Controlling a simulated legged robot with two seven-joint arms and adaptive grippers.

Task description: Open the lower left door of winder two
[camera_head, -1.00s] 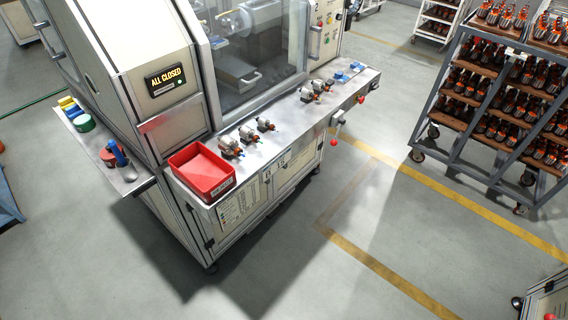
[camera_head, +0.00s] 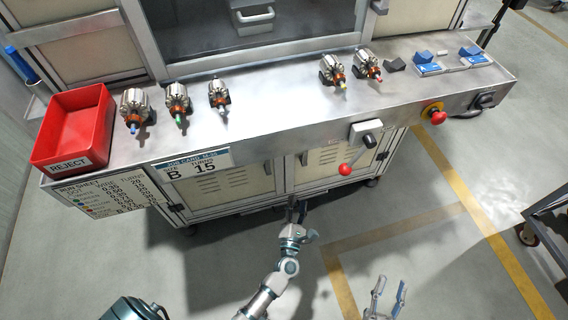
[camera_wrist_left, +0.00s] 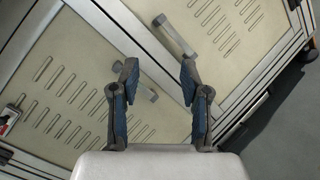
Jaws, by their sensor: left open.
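The machine's lower left door (camera_head: 220,192) is a shut cream panel with vent slots, under the metal worktop. The lower right door (camera_head: 335,160) beside it is also shut. My left gripper (camera_head: 297,208) is open and empty in front of the seam between the doors. Another handle (camera_wrist_left: 176,36) sits on the other panel. My right gripper (camera_head: 391,285) is open and empty, low over the floor.
A red emergency button (camera_head: 437,116) is further right. A red reject bin (camera_head: 75,128) and several armatures (camera_head: 178,105) stand on the worktop. A dark rack (camera_head: 545,225) is at right.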

